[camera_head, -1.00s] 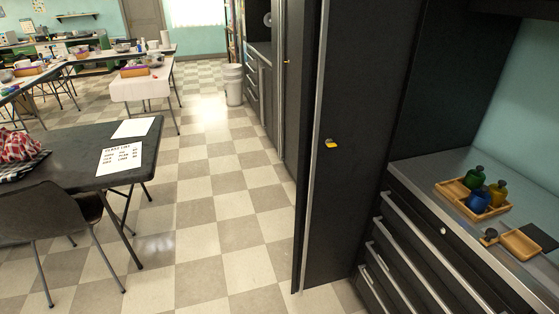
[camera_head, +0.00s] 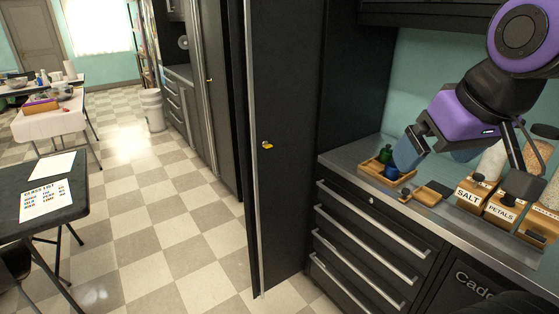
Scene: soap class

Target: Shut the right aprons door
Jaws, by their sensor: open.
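The tall black cabinet door (camera_head: 288,150) stands open in the middle of the head view, swung out from the cabinet. It has a pale metal edge strip and a small knob with a yellow tag (camera_head: 267,146). I take it to be the right aprons door, though no label reading aprons shows. My gripper (camera_head: 406,160) is at the right, in front of or over the counter and well apart from the door. It is open, and no object shows in it. The cabinet's inside is hidden behind the door.
Right of the door, a grey counter (camera_head: 345,158) carries a wooden tray (camera_head: 372,167) with bottles and boxes marked SALT (camera_head: 470,192) and PETALS (camera_head: 505,208). Drawers with long handles lie below. A dark table (camera_head: 75,222) stands at left. Checkered floor (camera_head: 185,220) between is clear.

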